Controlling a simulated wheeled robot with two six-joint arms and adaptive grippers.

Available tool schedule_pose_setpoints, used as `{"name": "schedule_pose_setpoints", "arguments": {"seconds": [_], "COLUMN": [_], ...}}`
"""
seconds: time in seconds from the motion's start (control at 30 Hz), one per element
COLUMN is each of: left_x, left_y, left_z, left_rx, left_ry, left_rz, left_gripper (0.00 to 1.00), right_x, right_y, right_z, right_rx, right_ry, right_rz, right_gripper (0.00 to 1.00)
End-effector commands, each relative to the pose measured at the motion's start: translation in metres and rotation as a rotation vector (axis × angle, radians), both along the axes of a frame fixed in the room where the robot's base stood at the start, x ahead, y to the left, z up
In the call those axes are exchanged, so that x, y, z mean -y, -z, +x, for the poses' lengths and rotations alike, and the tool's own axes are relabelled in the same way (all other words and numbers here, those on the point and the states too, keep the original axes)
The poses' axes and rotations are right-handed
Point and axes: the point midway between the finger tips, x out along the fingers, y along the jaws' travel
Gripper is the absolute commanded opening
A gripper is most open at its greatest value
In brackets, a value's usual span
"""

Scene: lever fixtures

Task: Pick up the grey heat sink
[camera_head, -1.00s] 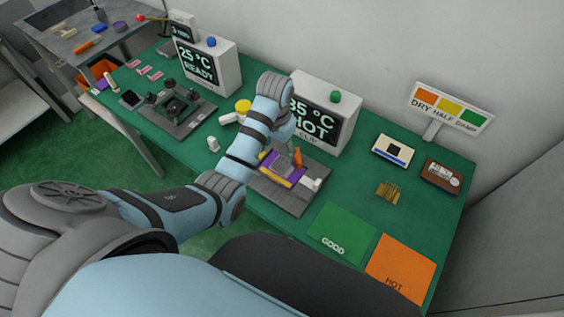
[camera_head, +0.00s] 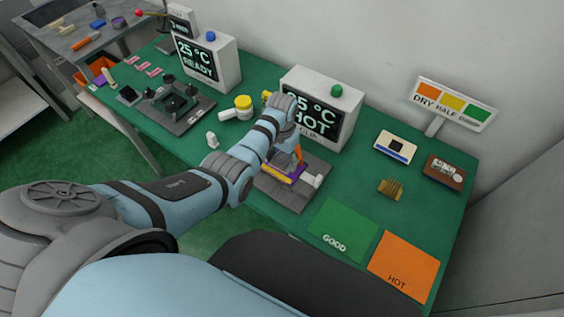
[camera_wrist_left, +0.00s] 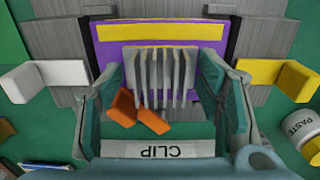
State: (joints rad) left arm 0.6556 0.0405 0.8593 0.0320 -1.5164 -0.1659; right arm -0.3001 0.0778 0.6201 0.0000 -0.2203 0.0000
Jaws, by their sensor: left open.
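The grey heat sink (camera_wrist_left: 160,72), a block with several upright fins, stands on a purple board with a yellow strip (camera_wrist_left: 160,32) in the left wrist view. In the head view my arm hides it. My left gripper (camera_wrist_left: 162,80) is open, with one finger on each side of the heat sink. Contact between the fingers and the fins cannot be told. An orange clip (camera_wrist_left: 138,113) is just beside the fins, partly between the fingers. In the head view the purple board (camera_head: 283,172) sits on a grey fixture (camera_head: 285,195) under my left wrist.
A monitor reading HOT (camera_head: 318,112) stands right behind the fixture. White (camera_wrist_left: 45,77) and yellow (camera_wrist_left: 277,75) blocks flank the board. A paste jar (camera_wrist_left: 303,128) is near. A brass finned piece (camera_head: 390,189), green GOOD mat (camera_head: 343,225) and orange HOT mat (camera_head: 405,262) lie to the right.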

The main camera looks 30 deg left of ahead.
Motion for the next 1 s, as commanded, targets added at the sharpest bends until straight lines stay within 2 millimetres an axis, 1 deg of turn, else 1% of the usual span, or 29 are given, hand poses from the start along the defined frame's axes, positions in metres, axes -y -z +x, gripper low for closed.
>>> {"name": "schedule_pose_setpoints", "arguments": {"seconds": [0.07, 0.1, 0.27, 0.4, 0.43, 0.77, 1.0], "left_x": [0.0, 0.0, 0.0, 0.0, 0.0, 0.0, 0.002], "left_y": [-0.002, -0.002, -0.002, -0.002, -0.002, -0.006, -0.023], "left_z": [0.0, 0.0, 0.0, 0.0, 0.0, 0.001, 0.002], "left_rx": [0.001, 0.001, 0.001, 0.001, 0.001, 0.002, 0.002], "left_ry": [0.0, 0.0, 0.0, 0.0, 0.0, 0.0, 0.004], "left_rz": [0.0, 0.0, 0.0, 0.0, 0.0, 0.0, 0.0], "left_gripper": [0.6, 0.58, 0.33, 0.1, 0.07, 0.07, 0.07], "right_x": [0.0, 0.0, 0.0, 0.001, 0.001, 0.002, 0.002], "right_y": [-0.001, -0.001, -0.002, -0.002, -0.002, -0.004, -0.019], "right_z": [0.0, 0.0, 0.0, 0.0, 0.0, 0.0, 0.0], "right_rx": [0.0, 0.0, 0.0, 0.0, 0.0, 0.0, 0.0], "right_ry": [0.0, 0.0, 0.0, 0.0, 0.0, -0.001, -0.001], "right_rz": [0.0, 0.0, 0.0, -0.001, -0.001, -0.003, -0.003], "right_gripper": [0.22, 0.22, 0.22, 0.22, 0.22, 0.22, 0.22]}}
